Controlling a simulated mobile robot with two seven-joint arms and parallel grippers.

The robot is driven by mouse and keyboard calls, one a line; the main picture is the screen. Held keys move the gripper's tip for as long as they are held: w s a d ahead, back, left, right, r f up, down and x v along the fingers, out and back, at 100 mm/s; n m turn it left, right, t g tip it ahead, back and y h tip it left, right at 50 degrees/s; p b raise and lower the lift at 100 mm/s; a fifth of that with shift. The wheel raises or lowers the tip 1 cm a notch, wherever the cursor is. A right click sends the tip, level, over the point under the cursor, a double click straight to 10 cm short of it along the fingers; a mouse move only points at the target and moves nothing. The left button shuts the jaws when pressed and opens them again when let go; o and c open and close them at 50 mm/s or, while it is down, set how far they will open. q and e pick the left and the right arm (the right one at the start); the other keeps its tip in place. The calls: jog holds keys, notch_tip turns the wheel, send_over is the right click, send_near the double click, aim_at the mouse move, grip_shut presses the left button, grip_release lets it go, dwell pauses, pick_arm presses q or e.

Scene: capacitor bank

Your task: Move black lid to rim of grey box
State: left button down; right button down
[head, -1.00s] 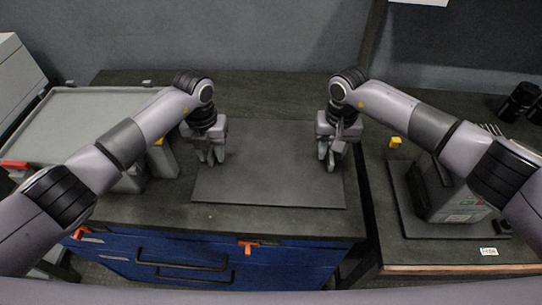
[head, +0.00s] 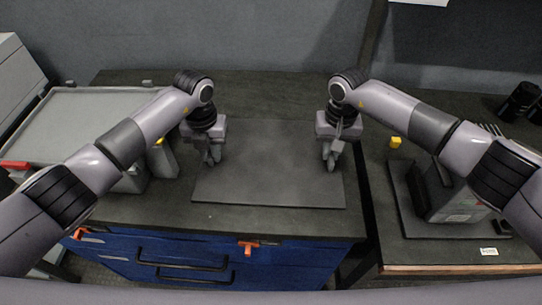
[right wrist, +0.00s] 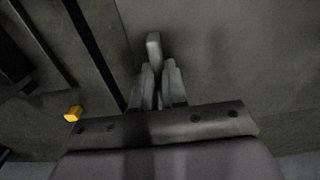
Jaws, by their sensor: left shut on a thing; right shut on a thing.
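The black lid (head: 268,180) is a flat dark rectangular plate lying on the dark worktop, in the middle of the head view. My left gripper (head: 212,163) is shut at its left side, and my right gripper (head: 331,167) is shut at its right side. In the right wrist view, the fingers of my right gripper (right wrist: 158,90) close around a small grey upright handle (right wrist: 153,44) on the plate. What my left fingers hold is mostly hidden by the gripper; it seems to be a matching handle. A wide grey box (head: 75,125) with a raised rim stands at the left.
A grey device (head: 455,205) stands on a dark mat on the right-hand table, beyond a gap. A small yellow block (head: 396,142) lies near that gap. Blue drawers (head: 180,262) with orange latches are below the worktop. Black binoculars-like objects (head: 520,102) lie far right.

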pick_arm(q)
jog(key=shift+r, duration=0.2)
pick_arm(e)
jog(key=shift+d+r, duration=0.1)
jog(key=shift+r, duration=0.1)
dwell(0.5)
